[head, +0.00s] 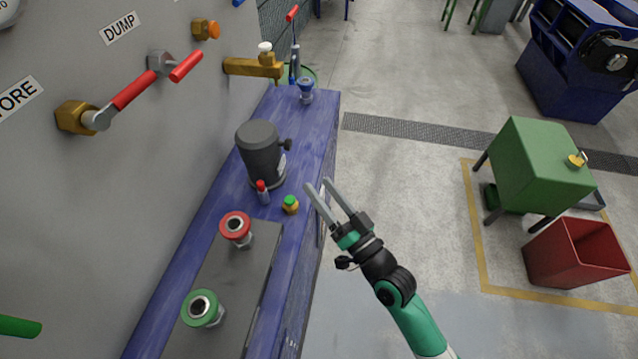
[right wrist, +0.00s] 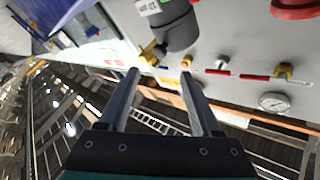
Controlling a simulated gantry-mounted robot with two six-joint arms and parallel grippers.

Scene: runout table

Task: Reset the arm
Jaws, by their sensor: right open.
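My right gripper (head: 328,189) is open, with its two grey fingers apart and nothing between them. In the head view it is in the air by the right edge of the blue runout table (head: 315,125), to the right of a small green-capped brass fitting (head: 291,204). Its fingers also show in the right wrist view (right wrist: 162,85), with a gap between them. The right arm comes in from the lower right. My left gripper is not in either view.
On the table stand a dark grey cylinder (head: 260,150), a red-tipped piece (head: 262,191), a red-ringed fitting (head: 236,228) and a green-ringed fitting (head: 202,308). Red-handled valves (head: 133,90) stick out of the grey wall at left. A green stand (head: 540,165) and red bin (head: 572,255) stand right.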

